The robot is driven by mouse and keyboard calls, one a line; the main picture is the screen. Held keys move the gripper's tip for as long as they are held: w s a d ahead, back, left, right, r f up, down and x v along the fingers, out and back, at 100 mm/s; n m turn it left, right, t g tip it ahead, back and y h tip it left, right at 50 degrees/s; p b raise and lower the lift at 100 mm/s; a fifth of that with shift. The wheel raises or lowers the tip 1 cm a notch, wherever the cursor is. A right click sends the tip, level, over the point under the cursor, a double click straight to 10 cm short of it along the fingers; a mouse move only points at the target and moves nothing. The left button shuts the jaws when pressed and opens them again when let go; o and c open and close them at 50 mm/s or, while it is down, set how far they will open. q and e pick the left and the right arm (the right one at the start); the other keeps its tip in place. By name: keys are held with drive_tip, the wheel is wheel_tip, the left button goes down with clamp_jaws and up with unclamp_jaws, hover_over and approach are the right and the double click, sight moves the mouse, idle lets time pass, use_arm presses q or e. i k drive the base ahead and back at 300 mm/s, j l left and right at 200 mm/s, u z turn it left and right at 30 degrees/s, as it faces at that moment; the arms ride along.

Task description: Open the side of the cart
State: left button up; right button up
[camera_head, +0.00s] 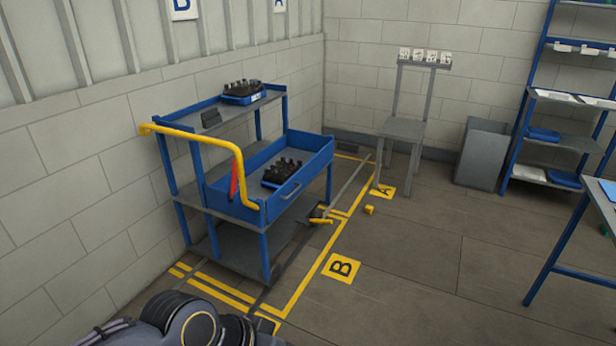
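The blue cart (286,215) stands by the left wall inside yellow floor lines. It has grey shelves, blue posts and a yellow handle bar (195,137) at its near left end. Its middle level is a blue-walled tray whose long side panel (301,186) faces right and carries a small handle (290,191). The side panel looks upright. A red lever (234,180) hangs by the near corner of the tray. Black items sit in the tray and on the top shelf. Neither gripper shows; only a dark part of my body is at the bottom left.
A yellow floor pedal (320,221) and a small yellow block (369,210) lie right of the cart, near floor signs A (384,191) and B (341,267). A grey stand (404,130), grey bin (481,153) and blue rack (560,110) stand behind. The centre-right floor is clear.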

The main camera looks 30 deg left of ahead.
sight(275, 205)
drive_tip(key=j+u, duration=0.1)
drive_tip(key=u, duration=0.55)
drive_tip(key=i+j+u, duration=0.2)
drive_tip(key=i+u, duration=0.75)
drive_tip(key=i+l, duration=0.1)
drive_tip(key=i, duration=0.45)
drive_tip(key=i+l+u, duration=0.15)
drive_tip(key=i, duration=0.4)
drive_tip(key=i+l, duration=0.15)
drive_tip(key=i, duration=0.4)
